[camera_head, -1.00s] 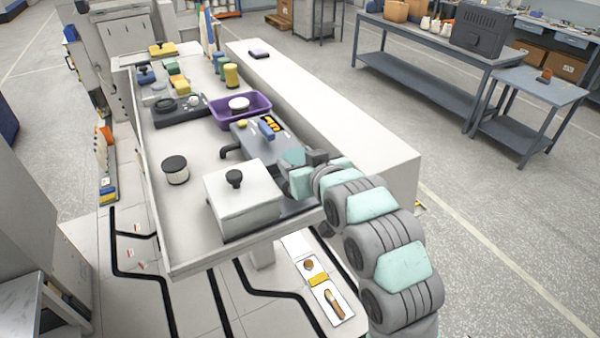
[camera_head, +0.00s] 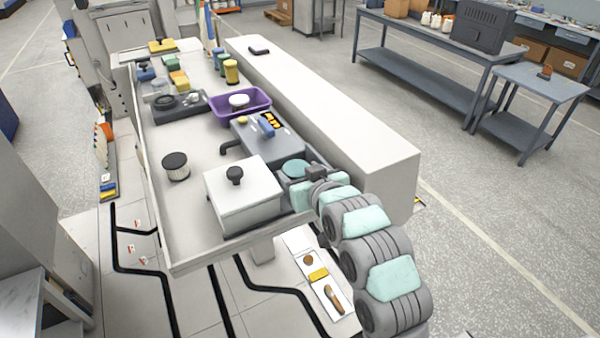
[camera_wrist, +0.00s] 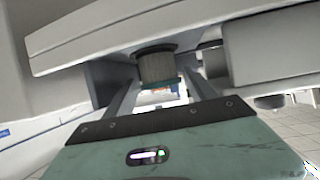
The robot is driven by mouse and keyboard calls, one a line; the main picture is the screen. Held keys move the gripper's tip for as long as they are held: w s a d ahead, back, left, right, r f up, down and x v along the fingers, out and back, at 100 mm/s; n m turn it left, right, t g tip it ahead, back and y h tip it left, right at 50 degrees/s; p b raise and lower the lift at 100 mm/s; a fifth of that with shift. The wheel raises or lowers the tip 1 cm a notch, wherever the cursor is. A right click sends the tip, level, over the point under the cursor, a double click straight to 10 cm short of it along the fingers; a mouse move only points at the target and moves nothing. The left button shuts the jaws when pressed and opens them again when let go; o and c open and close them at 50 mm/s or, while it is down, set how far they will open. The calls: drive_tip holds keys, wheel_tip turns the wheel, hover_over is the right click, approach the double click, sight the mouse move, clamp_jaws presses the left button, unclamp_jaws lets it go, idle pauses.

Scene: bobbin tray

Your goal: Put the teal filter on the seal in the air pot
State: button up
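The teal filter (camera_head: 294,167) shows its round teal top beside the white box, at the near right of the long tray table. In the wrist view it is a grey cylinder with a teal end (camera_wrist: 158,70). My gripper (camera_head: 300,174) is low beside it. In the wrist view my gripper's fingers (camera_wrist: 162,88) are spread, one on each side of the filter; I see no clear contact. A dark unit with a round ring (camera_head: 165,103) at the far left may be the air pot; the seal is too small to make out.
The white box (camera_head: 243,200) with a black knob stands close left of my gripper.

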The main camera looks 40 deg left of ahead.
drive_tip(key=shift+d+r, duration=0.2)
drive_tip(key=shift+r, duration=0.05)
drive_tip(key=b+v, duration=0.1)
drive_tip(key=v, duration=1)
drive_tip(key=shift+s+d+r, duration=0.2)
drive_tip(key=shift+d, duration=0.05)
